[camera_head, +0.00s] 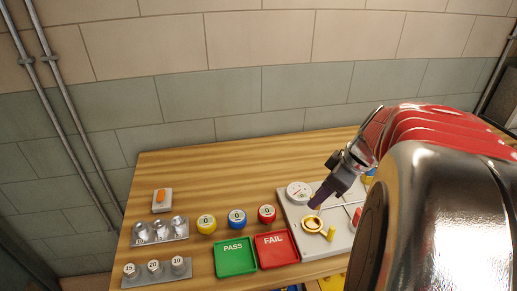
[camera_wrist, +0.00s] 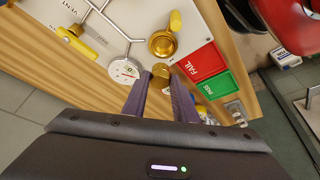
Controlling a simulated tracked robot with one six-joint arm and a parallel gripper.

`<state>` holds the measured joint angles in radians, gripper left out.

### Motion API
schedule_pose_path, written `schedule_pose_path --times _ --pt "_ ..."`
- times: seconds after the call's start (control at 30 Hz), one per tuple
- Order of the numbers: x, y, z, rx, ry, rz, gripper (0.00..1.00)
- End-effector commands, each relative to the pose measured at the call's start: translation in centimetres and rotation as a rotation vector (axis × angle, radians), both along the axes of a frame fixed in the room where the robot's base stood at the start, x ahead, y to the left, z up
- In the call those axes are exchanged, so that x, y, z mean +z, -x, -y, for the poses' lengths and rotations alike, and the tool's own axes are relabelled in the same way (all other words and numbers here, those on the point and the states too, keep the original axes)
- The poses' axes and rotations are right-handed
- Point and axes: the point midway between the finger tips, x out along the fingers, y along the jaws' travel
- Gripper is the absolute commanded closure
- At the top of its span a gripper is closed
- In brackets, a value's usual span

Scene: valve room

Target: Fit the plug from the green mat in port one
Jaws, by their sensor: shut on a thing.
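My gripper (camera_head: 317,203) is above the white panel (camera_head: 293,222) at the right of the bench. In the wrist view, the purple fingers (camera_wrist: 160,88) are shut on a brass plug (camera_wrist: 160,71), whose round end shows between the tips. A brass round fitting (camera_head: 313,224) with a yellow lever is on the panel just below the fingers; it also shows in the wrist view (camera_wrist: 162,44), close to the plug but apart from it in the picture. I cannot read a port number. A green tray (camera_head: 235,257) marked PASS looks empty; no other green mat is clear.
A dial gauge (camera_head: 299,192) on the panel is close to the fingers. A red FAIL tray (camera_head: 277,248) and yellow, blue and red round pieces (camera_head: 237,219) are left of the panel. Metal blocks (camera_head: 160,231) stand at far left. My arm hides the right side.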

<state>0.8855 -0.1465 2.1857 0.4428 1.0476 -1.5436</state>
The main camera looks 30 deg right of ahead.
Motion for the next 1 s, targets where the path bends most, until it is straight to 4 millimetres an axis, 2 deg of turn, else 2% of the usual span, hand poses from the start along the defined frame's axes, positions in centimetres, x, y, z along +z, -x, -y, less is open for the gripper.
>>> schedule_pose_path --times 0.7,1.0 --pt "-4.9 0.0 0.1 -0.003 -0.001 0.000 1.00" --pt "-5.8 0.1 0.1 -0.004 0.000 0.000 1.00"
